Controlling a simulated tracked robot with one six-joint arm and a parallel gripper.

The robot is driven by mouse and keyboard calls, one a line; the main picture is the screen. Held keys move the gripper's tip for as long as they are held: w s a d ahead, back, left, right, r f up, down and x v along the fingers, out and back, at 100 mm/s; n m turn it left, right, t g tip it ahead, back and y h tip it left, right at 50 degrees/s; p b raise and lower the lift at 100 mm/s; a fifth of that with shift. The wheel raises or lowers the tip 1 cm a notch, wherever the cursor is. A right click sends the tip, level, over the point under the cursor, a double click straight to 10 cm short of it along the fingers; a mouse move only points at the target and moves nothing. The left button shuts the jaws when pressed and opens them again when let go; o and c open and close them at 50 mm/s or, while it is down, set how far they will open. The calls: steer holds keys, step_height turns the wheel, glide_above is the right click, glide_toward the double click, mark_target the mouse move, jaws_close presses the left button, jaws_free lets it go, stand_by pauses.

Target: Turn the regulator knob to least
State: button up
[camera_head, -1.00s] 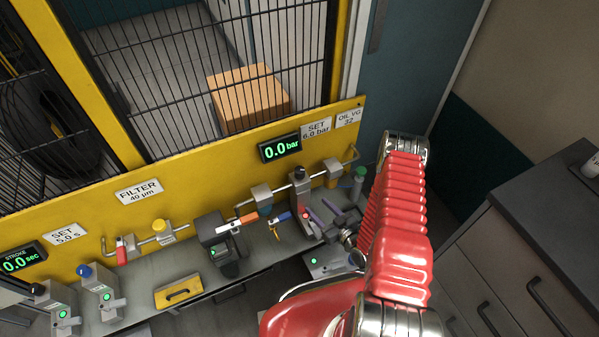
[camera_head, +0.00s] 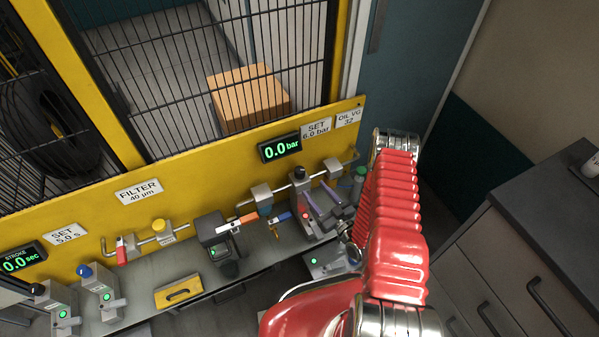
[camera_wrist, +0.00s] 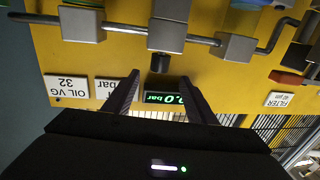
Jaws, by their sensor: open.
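The regulator is a grey block (camera_wrist: 168,20) on a pipe, with a dark round knob (camera_wrist: 158,62); the wrist view shows it upside down. In the head view the knob (camera_head: 298,173) shows on the pipe run, below the "0.0 bar" display (camera_head: 280,149). My gripper (camera_wrist: 158,69) is open, its two dark fingers apart. In the wrist view the knob appears between the fingertips; contact cannot be told. In the head view my gripper (camera_head: 314,188) is just right of the knob. The knob's pointer position cannot be read.
Neighbouring pipe blocks (camera_head: 261,195) stand left, and another (camera_head: 333,166) stands right. A "SET 6.0 bar" sign (camera_head: 316,130) is on the yellow panel (camera_head: 205,160). A padlocked red valve (camera_head: 122,252) sits farther left. A dark-topped cabinet (camera_head: 560,215) is at right.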

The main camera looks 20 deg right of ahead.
mark_target(300, 172)
steer(key=x, duration=1.1)
steer(key=shift+w, duration=0.2)
steer(key=shift+c, duration=0.2)
steer(key=c, duration=1)
steer(key=shift+n+g+y, duration=0.4)
steer(key=shift+n+y, duration=0.2)
steer(key=shift+y, duration=0.3)
steer(key=n+g+y, duration=0.3)
steer(key=n+y, duration=0.1)
steer(key=y, duration=0.1)
steer(key=shift+g, duration=0.3)
steer(key=shift+f+n+g+y, duration=0.1)
steer(key=shift+n+g+y, duration=2.1)
steer(key=shift+g, duration=0.7)
steer(key=shift+n+g, duration=0.6)
steer(key=shift+g, duration=0.1)
steer(key=o, duration=1)
